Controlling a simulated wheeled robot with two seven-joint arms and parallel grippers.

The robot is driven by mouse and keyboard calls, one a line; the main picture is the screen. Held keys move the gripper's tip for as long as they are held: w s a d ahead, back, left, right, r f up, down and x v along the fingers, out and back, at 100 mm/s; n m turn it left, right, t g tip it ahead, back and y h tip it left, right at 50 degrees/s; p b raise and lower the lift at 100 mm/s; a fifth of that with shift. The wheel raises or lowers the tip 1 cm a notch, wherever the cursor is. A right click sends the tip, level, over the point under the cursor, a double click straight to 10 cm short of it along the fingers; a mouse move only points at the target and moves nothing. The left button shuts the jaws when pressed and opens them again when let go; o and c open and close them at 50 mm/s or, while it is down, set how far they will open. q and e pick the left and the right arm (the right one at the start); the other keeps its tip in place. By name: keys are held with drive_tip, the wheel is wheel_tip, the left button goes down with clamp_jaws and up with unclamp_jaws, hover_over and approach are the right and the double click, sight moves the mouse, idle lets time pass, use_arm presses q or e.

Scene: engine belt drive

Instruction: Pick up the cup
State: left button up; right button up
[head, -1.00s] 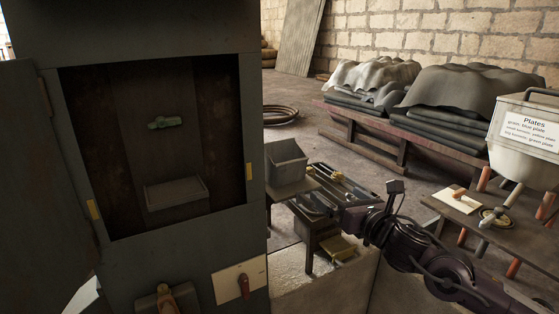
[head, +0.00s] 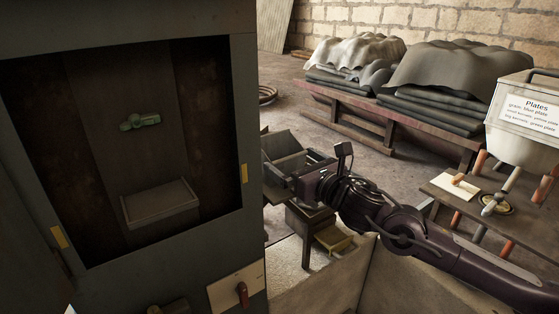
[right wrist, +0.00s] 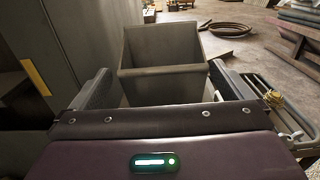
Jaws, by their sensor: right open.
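The cup is a grey, square, open-topped box (head: 281,143) just right of the dark cabinet in the head view. In the right wrist view the cup (right wrist: 165,52) stands straight ahead with its opening visible. My right gripper (head: 287,166) is at the cup, its hand partly hiding the cup's lower part. In the right wrist view its two fingers (right wrist: 160,72) are apart, one to either side of the cup's near end. I cannot tell whether they touch it. My left gripper is not in view.
The open cabinet (head: 252,120) stands close on the left, with a green fitting (head: 140,121) and a small tray (head: 160,203) inside. A grey tool tray (right wrist: 262,88) lies right of the cup. A low table (head: 440,187) and a Plates bin (head: 520,140) are at right.

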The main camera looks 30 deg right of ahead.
sight(283, 154)
drive_tip(key=shift+w, duration=0.2)
drive_tip(key=shift+w+r+p, duration=0.2)
drive_tip(key=shift+w+p, duration=0.45)
drive_tip(key=w, duration=0.1)
drive_tip(key=w+p, duration=0.1)
drive_tip(key=w, duration=0.1)
drive_tip(key=shift+a+f, duration=0.1)
drive_tip(key=shift+f, duration=0.1)
drive_tip(key=shift+w+a+f+p, duration=0.1)
drive_tip(key=shift+w+a+p, duration=0.05)
drive_tip(key=shift+w+p, duration=0.2)
drive_tip(key=shift+s, duration=0.1)
drive_tip(key=c, duration=0.8)
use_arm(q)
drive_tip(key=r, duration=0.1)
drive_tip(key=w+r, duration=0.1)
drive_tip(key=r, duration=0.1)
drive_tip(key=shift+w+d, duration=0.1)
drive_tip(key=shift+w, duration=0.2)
